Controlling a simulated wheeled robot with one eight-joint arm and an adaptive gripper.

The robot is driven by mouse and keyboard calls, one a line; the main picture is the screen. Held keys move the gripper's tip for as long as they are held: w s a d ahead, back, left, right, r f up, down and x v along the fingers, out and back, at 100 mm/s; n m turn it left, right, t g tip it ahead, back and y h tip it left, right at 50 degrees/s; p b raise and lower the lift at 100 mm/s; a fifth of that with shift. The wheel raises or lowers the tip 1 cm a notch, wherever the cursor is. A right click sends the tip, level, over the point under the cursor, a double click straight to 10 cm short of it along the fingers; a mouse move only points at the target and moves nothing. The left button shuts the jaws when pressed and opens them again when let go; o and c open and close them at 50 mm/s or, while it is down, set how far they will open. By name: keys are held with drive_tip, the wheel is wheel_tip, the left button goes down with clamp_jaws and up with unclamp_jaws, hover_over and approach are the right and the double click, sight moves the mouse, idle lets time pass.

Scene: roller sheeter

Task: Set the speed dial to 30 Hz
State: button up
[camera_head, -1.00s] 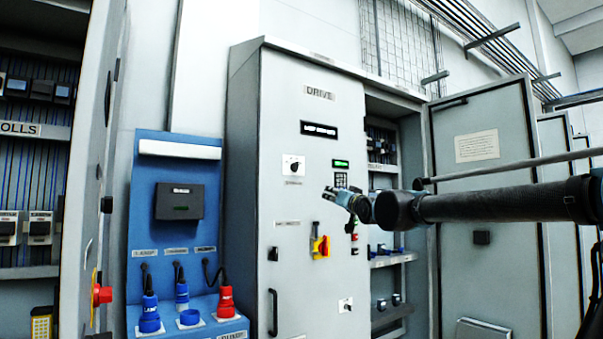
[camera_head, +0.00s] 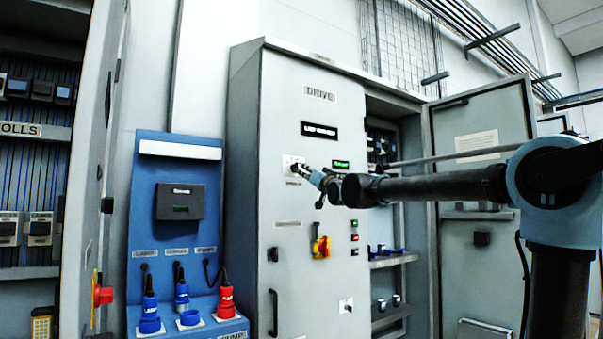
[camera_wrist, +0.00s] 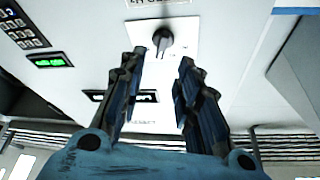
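The speed dial is a dark knob on a white plate on the grey DRIVE cabinet door. In the wrist view the knob (camera_wrist: 163,38) stands just beyond my fingertips, roughly centred between them, with its plate (camera_wrist: 185,55) around it. My gripper (camera_wrist: 160,70) is open, with its two fingers apart and nothing between them. In the head view my gripper (camera_head: 298,170) is at the dial plate (camera_head: 287,160) and covers much of the dial. The scale marks and the dial's setting are too small to read. A green-lit display (camera_head: 341,164) is right of the dial.
A red-and-yellow switch (camera_head: 321,247) and small buttons (camera_head: 354,237) are below on the same door. The keypad (camera_wrist: 25,30) is close by in the wrist view. The open cabinet door (camera_head: 480,125) stands behind my arm. A blue socket panel (camera_head: 150,235) is at left.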

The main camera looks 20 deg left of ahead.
sight(298, 167)
drive_tip(key=x, duration=0.8)
drive_tip(key=shift+a, duration=0.1)
